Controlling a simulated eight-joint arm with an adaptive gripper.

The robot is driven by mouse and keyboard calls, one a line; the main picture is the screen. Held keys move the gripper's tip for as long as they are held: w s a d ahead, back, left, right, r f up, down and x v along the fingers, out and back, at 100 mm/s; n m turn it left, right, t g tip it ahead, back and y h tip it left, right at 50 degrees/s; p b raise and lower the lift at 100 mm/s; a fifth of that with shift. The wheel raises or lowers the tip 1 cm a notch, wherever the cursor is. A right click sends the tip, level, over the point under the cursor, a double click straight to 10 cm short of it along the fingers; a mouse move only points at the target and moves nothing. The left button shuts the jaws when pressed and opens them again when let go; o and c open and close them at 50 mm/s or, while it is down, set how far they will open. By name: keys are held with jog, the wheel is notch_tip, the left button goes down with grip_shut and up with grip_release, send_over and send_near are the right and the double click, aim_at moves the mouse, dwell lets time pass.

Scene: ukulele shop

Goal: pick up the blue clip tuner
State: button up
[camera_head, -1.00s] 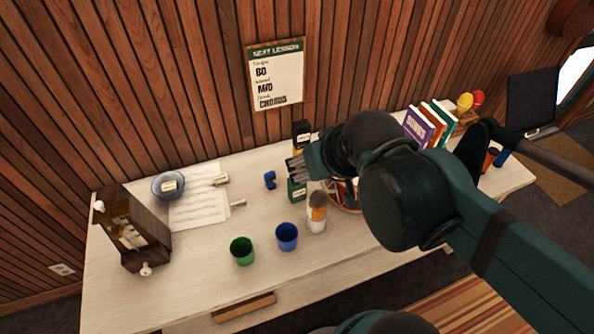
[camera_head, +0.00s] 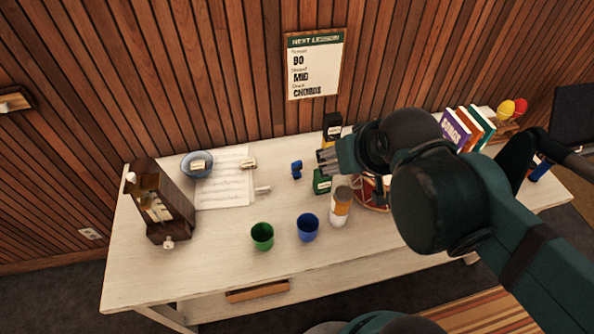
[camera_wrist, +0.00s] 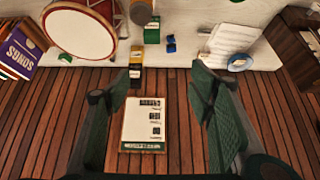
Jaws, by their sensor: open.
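The blue clip tuner (camera_head: 296,169) stands on the pale table, between the sheet music and a small green box. In the wrist view the tuner (camera_wrist: 171,44) is small and far off, near the top middle, right of the green box. My gripper (camera_head: 325,161) is above the table, to the right of the tuner in the head view, beside the green box in the picture. In the wrist view its two dark green fingers (camera_wrist: 165,80) are spread wide with nothing between them. The tuner is apart from the gripper.
A green box (camera_head: 321,182) and a yellow-black box (camera_head: 332,128) stand close to the tuner. A green cup (camera_head: 262,236), a blue cup (camera_head: 307,227) and an orange-white bottle (camera_head: 341,206) stand in front. Sheet music (camera_head: 222,180) lies left. A drum (camera_wrist: 79,32) is nearby.

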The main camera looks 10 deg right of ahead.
jog(key=c, duration=0.7)
jog(key=shift+o, duration=0.2)
jog(key=m+g+b, duration=0.6)
jog(key=m, duration=0.6)
send_over(295, 163)
jog(key=s+d, duration=0.2)
jog(key=s, duration=0.3)
notch_tip(295, 163, down, 18)
jog(key=w+f+m, duration=0.1)
jog(key=f, duration=0.2)
jog(key=w+a+f+m, duration=0.1)
jog(key=w+f, duration=0.1)
jog(key=f, duration=0.1)
jog(key=w+f+m+g+b, duration=0.1)
jog(key=f, duration=0.3)
jog(key=shift+w+a, duration=0.35)
jog(key=shift+a, duration=0.05)
jog(key=shift+w+f, duration=0.1)
jog(key=shift+f, duration=0.35)
